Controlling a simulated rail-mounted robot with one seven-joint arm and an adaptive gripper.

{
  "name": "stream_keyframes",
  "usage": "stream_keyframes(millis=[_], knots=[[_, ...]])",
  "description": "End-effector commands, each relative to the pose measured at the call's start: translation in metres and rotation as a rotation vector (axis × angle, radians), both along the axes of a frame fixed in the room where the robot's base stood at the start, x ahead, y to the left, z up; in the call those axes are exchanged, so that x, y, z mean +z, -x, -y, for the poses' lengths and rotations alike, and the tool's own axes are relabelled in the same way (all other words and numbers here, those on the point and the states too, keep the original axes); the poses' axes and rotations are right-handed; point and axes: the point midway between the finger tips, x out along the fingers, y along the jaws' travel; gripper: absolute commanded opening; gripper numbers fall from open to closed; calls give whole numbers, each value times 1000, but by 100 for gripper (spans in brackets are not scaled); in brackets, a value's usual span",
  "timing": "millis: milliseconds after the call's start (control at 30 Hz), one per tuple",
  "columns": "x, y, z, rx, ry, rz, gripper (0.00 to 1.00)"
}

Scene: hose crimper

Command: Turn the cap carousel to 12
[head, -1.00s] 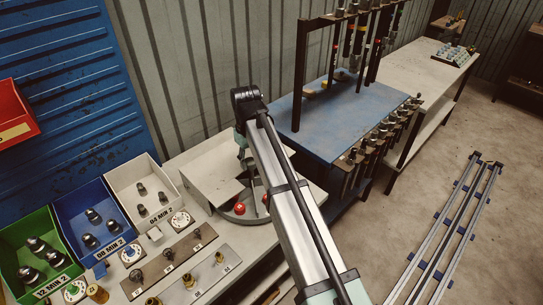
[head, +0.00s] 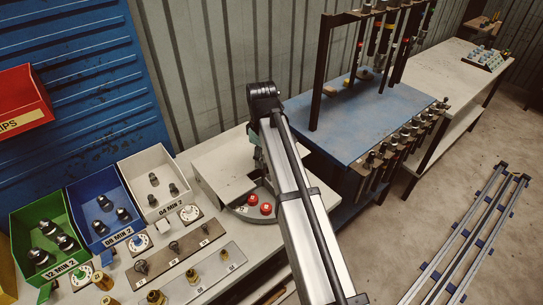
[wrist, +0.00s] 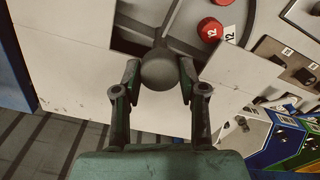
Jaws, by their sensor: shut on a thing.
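The cap carousel (head: 263,218) is a grey disc partly under a pale housing, mostly hidden by my arm in the head view. Two red caps (head: 265,209) show on it there. In the wrist view a red cap (wrist: 210,30) has labels reading 12 beside it, and another red cap is cut off at the top edge. A dark ball knob (wrist: 160,69) on a grey lever stands in the middle of the wrist view. My gripper (wrist: 160,76) is shut on the ball knob, one finger on each side. In the head view my arm hides the knob.
Green (head: 47,240), blue (head: 102,212) and white (head: 153,180) bins stand left of the carousel, with plates of fittings (head: 172,256) in front. A blue table (head: 350,130) with a hose rack is at the right. A pale housing (head: 222,172) borders the carousel.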

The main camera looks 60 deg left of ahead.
Motion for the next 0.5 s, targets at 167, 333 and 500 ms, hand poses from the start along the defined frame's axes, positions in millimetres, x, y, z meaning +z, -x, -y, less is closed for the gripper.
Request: stream_keyframes(millis=[167,333,500], knots=[[-1,4,-1,93,2,0,0],[-1,4,-1,179,2,0,0],[-1,5,-1,264,2,0,0]])
